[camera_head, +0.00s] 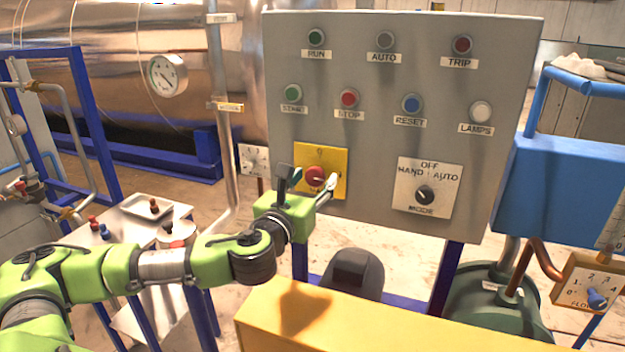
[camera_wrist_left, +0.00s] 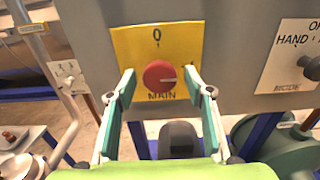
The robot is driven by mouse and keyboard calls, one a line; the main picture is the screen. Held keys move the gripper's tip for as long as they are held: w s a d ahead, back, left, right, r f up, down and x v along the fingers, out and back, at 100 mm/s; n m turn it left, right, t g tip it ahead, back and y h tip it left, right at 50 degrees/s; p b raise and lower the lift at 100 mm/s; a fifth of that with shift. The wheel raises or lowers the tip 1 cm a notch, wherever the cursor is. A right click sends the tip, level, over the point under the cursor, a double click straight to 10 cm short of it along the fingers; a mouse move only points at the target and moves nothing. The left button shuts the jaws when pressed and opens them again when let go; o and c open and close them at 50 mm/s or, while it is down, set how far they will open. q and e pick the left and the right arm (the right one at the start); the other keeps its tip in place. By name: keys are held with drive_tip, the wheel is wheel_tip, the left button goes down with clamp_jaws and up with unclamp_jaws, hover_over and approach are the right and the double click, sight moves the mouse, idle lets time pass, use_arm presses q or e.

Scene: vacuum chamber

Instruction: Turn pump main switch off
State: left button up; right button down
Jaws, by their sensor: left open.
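The pump main switch is a red round knob (camera_head: 316,176) on a yellow plate (camera_head: 336,160) low on the left of the grey control panel. In the left wrist view the knob (camera_wrist_left: 159,75) sits above the word MAIN, with a 0 at the top of the plate (camera_wrist_left: 157,37). A light mark on the knob points right. My left gripper (camera_head: 308,184) is in front of the plate; its two fingers are apart, one on each side of the knob in the wrist view (camera_wrist_left: 163,85). I cannot tell whether they touch it. My right gripper is not in view.
The grey panel (camera_head: 400,145) also carries several lamps and buttons and a mode selector (camera_head: 425,194) to the right of the switch. A yellow block (camera_head: 380,325) lies below the panel. A small table with a white tray (camera_head: 140,206) stands at left.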

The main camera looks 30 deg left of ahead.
use_arm(q)
drive_tip(key=c, duration=1.1)
drive_tip(key=shift+f+n, duration=0.1)
drive_tip(key=shift+n, duration=0.4)
drive_tip(key=n+b, duration=0.1)
drive_tip(key=n, duration=0.2)
drive_tip(key=shift+d+n, duration=0.1)
drive_tip(key=shift+n, duration=0.3)
drive_tip(key=n+b, duration=0.1)
drive_tip(key=n, duration=0.3)
drive_tip(key=shift+n, duration=0.3)
drive_tip(key=n+b, duration=0.1)
drive_tip(key=n, duration=0.3)
drive_tip(key=shift+n, duration=2.2)
